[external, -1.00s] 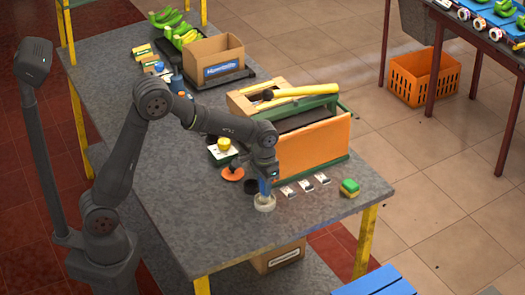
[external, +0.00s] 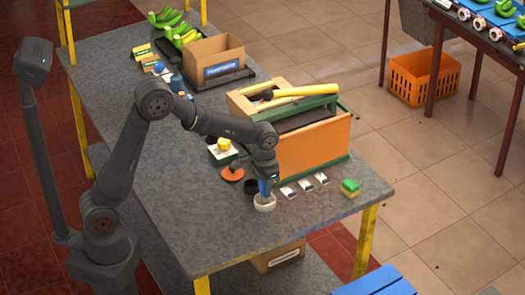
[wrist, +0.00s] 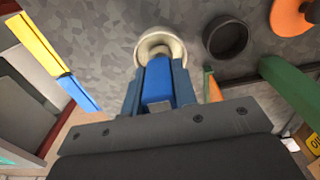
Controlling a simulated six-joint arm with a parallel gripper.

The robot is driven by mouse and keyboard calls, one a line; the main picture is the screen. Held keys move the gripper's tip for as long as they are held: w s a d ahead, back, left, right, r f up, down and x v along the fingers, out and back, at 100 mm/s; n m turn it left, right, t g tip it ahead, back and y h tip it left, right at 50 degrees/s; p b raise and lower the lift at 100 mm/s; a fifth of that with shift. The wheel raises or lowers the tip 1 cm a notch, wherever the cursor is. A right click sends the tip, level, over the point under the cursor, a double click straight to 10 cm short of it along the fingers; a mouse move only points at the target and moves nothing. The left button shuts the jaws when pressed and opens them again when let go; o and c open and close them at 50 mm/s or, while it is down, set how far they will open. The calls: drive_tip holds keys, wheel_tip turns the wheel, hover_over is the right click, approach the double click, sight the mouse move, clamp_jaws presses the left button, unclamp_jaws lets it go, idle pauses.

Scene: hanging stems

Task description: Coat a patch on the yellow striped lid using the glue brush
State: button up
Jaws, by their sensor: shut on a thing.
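My gripper (external: 264,184) is shut on the blue handle of the glue brush (wrist: 157,82) and points down at the front part of the table. The brush's lower end is at a white round pot (external: 264,203), which also shows in the wrist view (wrist: 175,46). The bristles are hard to make out, inside or over the pot's mouth. A yellow round piece (external: 225,144) sits on a white and green block left of the arm. It may be the lid, but no stripes can be made out at this size.
A large orange and green box (external: 312,147) stands close behind the gripper. Flat packets (external: 305,184) and a green and yellow sponge (external: 350,188) lie to the right. The table front is clear.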

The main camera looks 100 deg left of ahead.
drive_tip(key=shift+f, duration=0.3)
idle(0.9)
drive_tip(key=shift+r, duration=3.6)
